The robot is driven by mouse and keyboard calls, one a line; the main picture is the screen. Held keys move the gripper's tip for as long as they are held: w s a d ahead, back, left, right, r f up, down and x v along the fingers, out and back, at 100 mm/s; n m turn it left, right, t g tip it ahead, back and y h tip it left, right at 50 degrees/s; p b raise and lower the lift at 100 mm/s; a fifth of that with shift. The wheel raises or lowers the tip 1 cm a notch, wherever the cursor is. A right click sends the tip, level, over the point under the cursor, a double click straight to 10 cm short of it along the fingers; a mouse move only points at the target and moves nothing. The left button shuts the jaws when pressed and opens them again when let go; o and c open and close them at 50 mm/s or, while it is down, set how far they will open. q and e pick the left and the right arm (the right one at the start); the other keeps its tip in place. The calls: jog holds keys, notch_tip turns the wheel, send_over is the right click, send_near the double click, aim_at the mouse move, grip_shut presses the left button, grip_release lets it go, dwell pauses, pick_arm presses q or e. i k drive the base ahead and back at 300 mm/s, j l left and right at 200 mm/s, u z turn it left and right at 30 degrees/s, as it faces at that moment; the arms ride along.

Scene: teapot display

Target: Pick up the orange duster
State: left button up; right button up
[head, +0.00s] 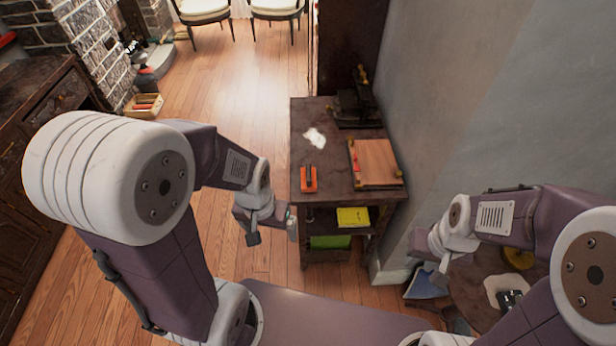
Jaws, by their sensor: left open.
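The orange duster (308,184), an orange block with a dark top, lies near the front left edge of the dark wooden stand (328,187). My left gripper (272,233) is open and empty, in front of the stand and left of it, lower in the picture than the duster and apart from it. My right gripper (432,262) is at the right by the grey wall, away from the duster. Its fingers are partly hidden by its own wrist and I cannot tell their opening.
A wooden board (376,163) and a dark device (356,108) share the stand top with a white patch (314,137). A yellow item (353,217) lies on the shelf below. A round table (470,293) stands right. Open floor (235,90) lies left of the stand.

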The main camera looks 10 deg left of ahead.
aim_at(308, 177)
jog(key=i+j+z, duration=0.15)
jog(key=j+z, duration=0.15)
jog(key=i+j+z, duration=0.15)
jog(key=j+z, duration=0.15)
jog(key=j, duration=0.2)
jog(key=j+z, duration=0.3)
jog(key=i+j+z, duration=0.1)
jog(key=j+z, duration=0.2)
jog(key=j, duration=0.3)
